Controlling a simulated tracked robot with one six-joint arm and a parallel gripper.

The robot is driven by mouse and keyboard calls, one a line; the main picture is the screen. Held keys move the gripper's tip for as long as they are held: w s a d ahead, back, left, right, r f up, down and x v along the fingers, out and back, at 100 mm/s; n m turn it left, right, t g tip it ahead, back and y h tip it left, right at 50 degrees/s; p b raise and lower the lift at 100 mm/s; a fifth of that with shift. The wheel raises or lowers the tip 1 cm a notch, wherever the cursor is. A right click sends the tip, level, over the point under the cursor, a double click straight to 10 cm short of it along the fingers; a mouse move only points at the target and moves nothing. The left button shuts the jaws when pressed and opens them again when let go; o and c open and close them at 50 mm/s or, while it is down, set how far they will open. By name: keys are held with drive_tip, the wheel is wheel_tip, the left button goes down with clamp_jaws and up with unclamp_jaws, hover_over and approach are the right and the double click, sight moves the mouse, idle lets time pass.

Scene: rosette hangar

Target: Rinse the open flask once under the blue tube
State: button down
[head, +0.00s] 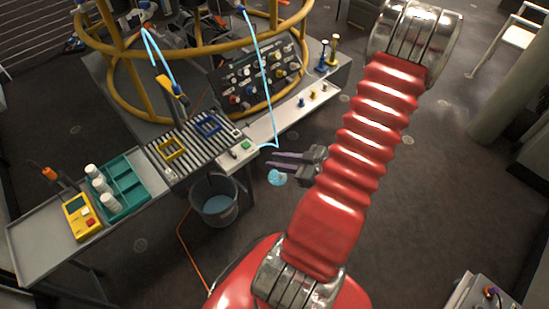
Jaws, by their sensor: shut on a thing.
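My gripper (288,160) reaches left from my arm, just past the front right corner of the bench. Its dark purplish fingers are shut on a small pale blue round flask (277,178), whose body shows below them. The flask's neck and mouth are too small or hidden to make out. One blue tube (259,65) hangs from the yellow ring frame and bends near the bench edge, its lower end close above and left of my fingers.
A grey bucket (216,209) stands on the floor below the slatted rack (190,146). A green tray (127,189) with white bottles and a yellow device (80,216) are on the left bench. A sloped panel of knobs (262,77) stands behind.

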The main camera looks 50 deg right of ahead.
drive_tip(key=shift+s+a, duration=0.2)
drive_tip(key=shift+s, duration=1.1)
drive_tip(key=w+a+r, duration=0.2)
drive_tip(key=w+r, duration=0.1)
drive_tip(key=w, duration=0.5)
drive_tip(key=w+a+r, duration=0.1)
drive_tip(key=w+r, duration=0.3)
drive_tip(key=w, duration=0.4)
drive_tip(key=w+a+r, duration=0.2)
drive_tip(key=w+r, duration=0.1)
drive_tip(key=w, duration=0.6)
drive_tip(key=w+a+r, duration=0.6)
drive_tip(key=a+r, duration=0.2)
drive_tip(key=a, duration=0.3)
drive_tip(key=w+a+r+y, duration=0.1)
drive_tip(key=w+a+r, duration=0.5)
drive_tip(key=a, duration=0.5)
wheel_tip(320, 180, up, 3)
drive_tip(key=shift+w+a+f+n, duration=0.1)
drive_tip(key=shift+w+a+n, duration=0.05)
drive_tip(key=shift+a+n, duration=0.25)
